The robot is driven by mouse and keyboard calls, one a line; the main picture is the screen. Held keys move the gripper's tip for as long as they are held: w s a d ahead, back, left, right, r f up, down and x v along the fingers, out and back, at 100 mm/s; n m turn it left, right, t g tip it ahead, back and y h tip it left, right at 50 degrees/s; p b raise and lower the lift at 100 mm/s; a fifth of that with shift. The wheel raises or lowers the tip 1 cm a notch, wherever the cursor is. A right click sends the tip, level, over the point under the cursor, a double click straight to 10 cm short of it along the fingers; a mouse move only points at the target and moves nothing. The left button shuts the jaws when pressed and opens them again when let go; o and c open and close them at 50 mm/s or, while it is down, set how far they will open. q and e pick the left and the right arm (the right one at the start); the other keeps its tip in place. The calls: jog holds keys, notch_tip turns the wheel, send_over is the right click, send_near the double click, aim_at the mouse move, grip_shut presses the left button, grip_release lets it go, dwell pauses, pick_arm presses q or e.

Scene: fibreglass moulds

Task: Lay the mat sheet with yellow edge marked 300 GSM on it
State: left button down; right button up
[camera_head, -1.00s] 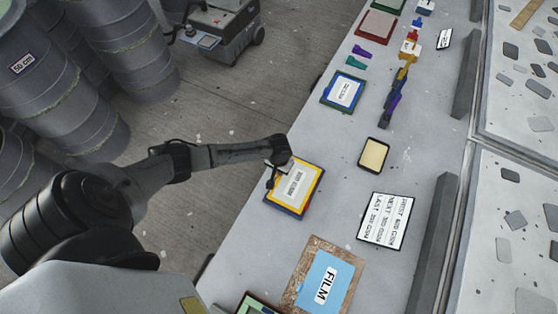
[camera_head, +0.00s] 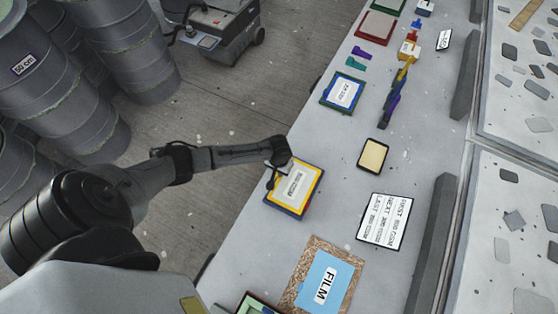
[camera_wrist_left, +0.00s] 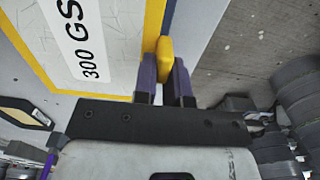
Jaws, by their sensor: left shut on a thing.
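The mat sheet with the yellow edge (camera_head: 294,187) lies at the table's left side in the head view, its white label face up. In the left wrist view its label (camera_wrist_left: 78,42) reads 300 GS, the rest cut off. A blue edge (camera_wrist_left: 169,17) shows just beyond its yellow edge, seemingly from something beneath it. My left gripper (camera_head: 270,180) is at the sheet's left side. Its purple fingers are shut on the sheet's yellow tab (camera_wrist_left: 164,62). I cannot tell whether the sheet is resting or slightly lifted. My right gripper is not in view.
A board marked FILM (camera_head: 322,278) lies nearer, and a FIRST/NEXT/LAST card (camera_head: 385,221) to the right. A small yellow-topped tray (camera_head: 373,155) and a blue-green framed sheet (camera_head: 343,92) lie farther up. A dark bar (camera_head: 433,240) runs along the right edge.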

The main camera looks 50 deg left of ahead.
pick_arm(q)
jog(key=shift+f, duration=0.45)
jog(key=shift+f, duration=0.25)
dwell(0.7)
jog(key=c, duration=1.1)
grip_release()
notch_tip(320, 180, up, 14)
jog(key=p, duration=0.1)
jog(key=shift+f, duration=0.1)
